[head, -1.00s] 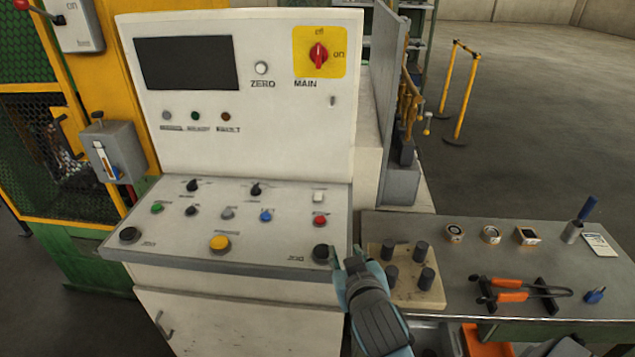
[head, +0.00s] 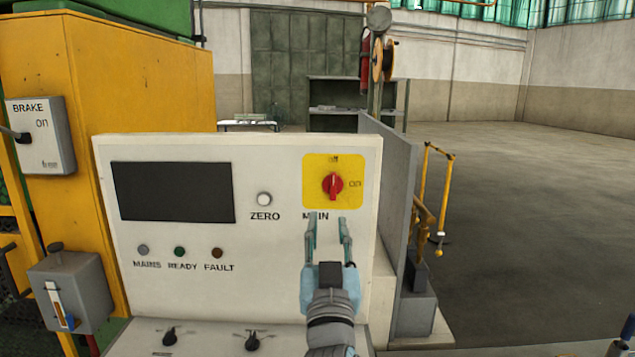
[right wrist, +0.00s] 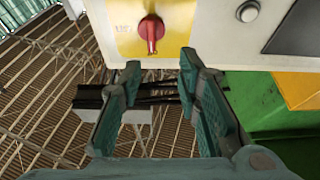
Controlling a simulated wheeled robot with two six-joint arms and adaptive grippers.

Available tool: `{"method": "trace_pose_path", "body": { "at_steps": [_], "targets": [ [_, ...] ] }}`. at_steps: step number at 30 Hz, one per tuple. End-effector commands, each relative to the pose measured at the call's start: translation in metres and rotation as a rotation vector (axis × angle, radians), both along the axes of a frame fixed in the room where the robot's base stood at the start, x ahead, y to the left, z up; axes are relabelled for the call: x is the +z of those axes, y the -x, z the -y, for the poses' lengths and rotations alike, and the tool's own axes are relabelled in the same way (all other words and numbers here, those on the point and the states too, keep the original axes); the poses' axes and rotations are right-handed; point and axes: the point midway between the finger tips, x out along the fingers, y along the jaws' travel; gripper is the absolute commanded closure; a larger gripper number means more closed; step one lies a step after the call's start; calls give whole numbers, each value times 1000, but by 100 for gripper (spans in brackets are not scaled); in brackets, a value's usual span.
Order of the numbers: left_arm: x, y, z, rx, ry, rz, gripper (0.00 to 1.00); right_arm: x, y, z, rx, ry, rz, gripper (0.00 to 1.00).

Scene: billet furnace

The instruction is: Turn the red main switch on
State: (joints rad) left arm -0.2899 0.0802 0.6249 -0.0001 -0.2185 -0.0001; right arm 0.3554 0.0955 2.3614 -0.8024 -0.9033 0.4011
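The red main switch (head: 333,185) is a rotary knob on a yellow plate (head: 350,164) at the upper right of the white panel. Its handle stands upright, in line with the "off" mark at the top; "on" is printed to its right. My right gripper (head: 328,222) is just below the plate, over the MAIN label, fingers pointing up and apart. In the right wrist view the red switch (right wrist: 151,30) lies beyond the open fingertips (right wrist: 160,62), with nothing between them. My left gripper is not in view.
The panel also holds a dark screen (head: 172,191), a white ZERO button (head: 264,199) and MAINS, READY and FAULT lamps. A brake box (head: 40,136) is at the left. A grey partition (head: 392,190) stands right of the panel; the floor beyond is open.

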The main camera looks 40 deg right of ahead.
Motion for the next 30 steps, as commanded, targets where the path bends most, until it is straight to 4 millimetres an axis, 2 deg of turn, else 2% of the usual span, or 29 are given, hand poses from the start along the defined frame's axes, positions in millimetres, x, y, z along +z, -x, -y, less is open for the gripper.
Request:
{"method": "trace_pose_path", "body": {
  "at_steps": [8, 13, 19, 25, 26, 30],
  "targets": [
    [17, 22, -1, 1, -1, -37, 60, 31, -63, 45, -7, 2, -7, 69],
    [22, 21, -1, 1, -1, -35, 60, 41, -89, 64, -3, 1, -8, 69],
    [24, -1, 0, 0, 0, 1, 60, 45, -99, 72, -2, -1, -7, 69],
    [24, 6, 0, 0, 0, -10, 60, 44, -100, 72, -2, -1, -7, 69],
    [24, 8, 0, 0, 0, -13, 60, 44, -100, 72, -2, -1, -7, 71],
    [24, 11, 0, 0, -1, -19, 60, 44, -100, 71, -2, -1, -7, 93]
  ]
}}
